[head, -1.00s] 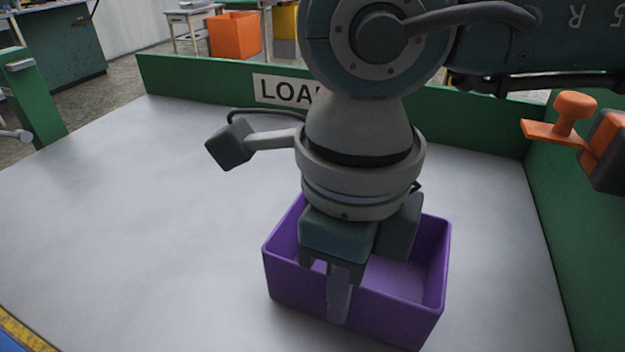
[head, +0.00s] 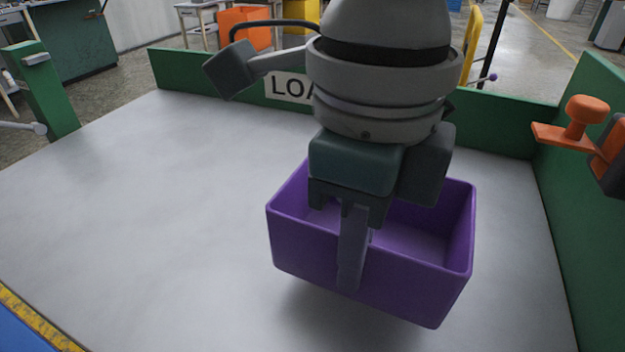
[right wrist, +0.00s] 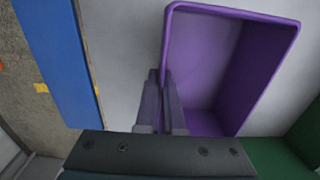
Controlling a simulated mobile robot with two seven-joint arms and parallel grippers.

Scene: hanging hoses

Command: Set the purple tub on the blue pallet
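The purple tub (head: 410,282) is open-topped and empty as far as I can see. It hangs above the light grey loading surface, with a shadow under it. My right gripper (head: 352,255) is shut on the tub's near wall, one finger outside and the other hidden inside. In the right wrist view the fingers (right wrist: 162,112) pinch the wall of the tub (right wrist: 205,60). The blue pallet (head: 25,332) shows only as a corner at the lower left, and as a blue strip (right wrist: 55,60) in the right wrist view. My left gripper is not in view.
The grey surface (head: 130,190) is clear around the tub. Green walls (head: 190,72) bound it at the back and right. A yellow-and-black edge (head: 35,322) runs along its near left side. An orange knob (head: 585,112) sticks in at the right.

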